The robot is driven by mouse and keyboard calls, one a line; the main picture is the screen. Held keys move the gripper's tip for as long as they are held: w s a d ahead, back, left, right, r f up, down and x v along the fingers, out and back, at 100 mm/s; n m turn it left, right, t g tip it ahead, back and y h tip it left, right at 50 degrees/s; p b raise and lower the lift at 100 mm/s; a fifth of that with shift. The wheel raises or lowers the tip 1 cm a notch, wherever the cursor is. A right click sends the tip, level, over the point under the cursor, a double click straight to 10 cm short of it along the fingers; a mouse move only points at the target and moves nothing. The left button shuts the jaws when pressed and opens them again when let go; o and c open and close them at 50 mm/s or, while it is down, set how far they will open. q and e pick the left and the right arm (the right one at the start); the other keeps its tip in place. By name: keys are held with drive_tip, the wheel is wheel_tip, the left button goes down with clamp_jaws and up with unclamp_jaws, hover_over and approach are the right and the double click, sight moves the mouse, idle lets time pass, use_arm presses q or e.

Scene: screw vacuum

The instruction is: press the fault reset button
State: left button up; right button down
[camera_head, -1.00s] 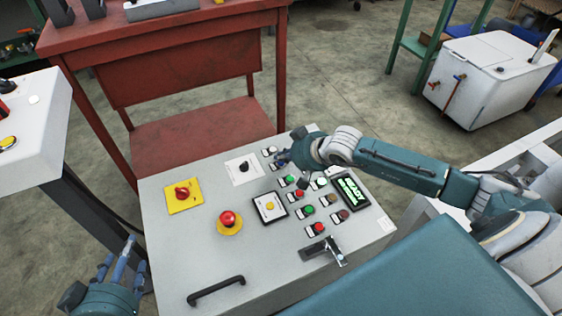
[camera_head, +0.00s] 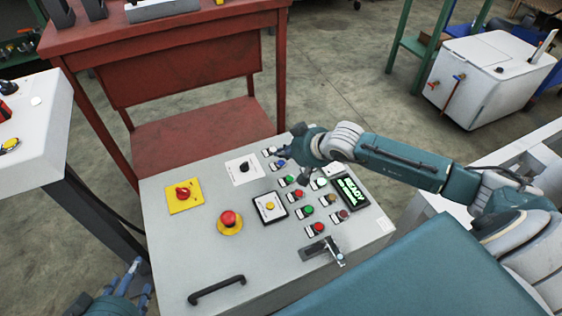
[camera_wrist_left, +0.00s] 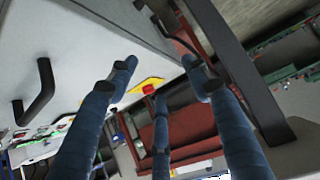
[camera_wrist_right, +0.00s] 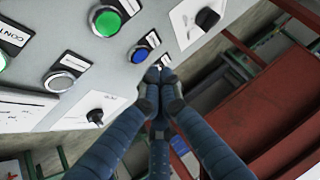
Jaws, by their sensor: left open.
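The control panel (camera_head: 170,255) is a light grey box top with rows of labelled buttons. A blue button (camera_head: 281,163) sits near its far edge, and a blue button also shows in the right wrist view (camera_wrist_right: 140,55). The labels are too small or blurred to tell which button is the fault reset. My right gripper (camera_head: 284,152) is over the far button rows. In the right wrist view its fingertips (camera_wrist_right: 158,74) are together, empty, close beside the blue button; contact cannot be told. My left gripper (camera_wrist_left: 155,80) is open and empty, off the panel's near left side.
A red emergency stop (camera_head: 228,218), a red rotary switch (camera_head: 183,192) and a black handle (camera_head: 216,290) are on the panel. A green-lit display (camera_head: 350,190) seems to read READY. A red table (camera_head: 200,55) stands behind; a white cabinet (camera_head: 30,130) stands left.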

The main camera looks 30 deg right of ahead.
sight(283, 164)
drive_tip(key=shift+r+p, duration=0.3)
drive_tip(key=shift+r, duration=0.75)
drive_tip(key=shift+r+p, duration=0.75)
drive_tip(key=shift+r, duration=0.25)
use_arm(q)
drive_tip(key=s+a+f+g, duration=0.2)
drive_tip(key=s, duration=0.3)
drive_tip(key=s+a+f+g+y, duration=0.1)
drive_tip(key=s+f+g, duration=0.2)
drive_tip(key=s, duration=0.3)
drive_tip(key=shift+s+a+f+g+y, duration=0.3)
drive_tip(key=shift+a, duration=0.05)
use_arm(e)
drive_tip(key=shift+s+f, duration=0.1)
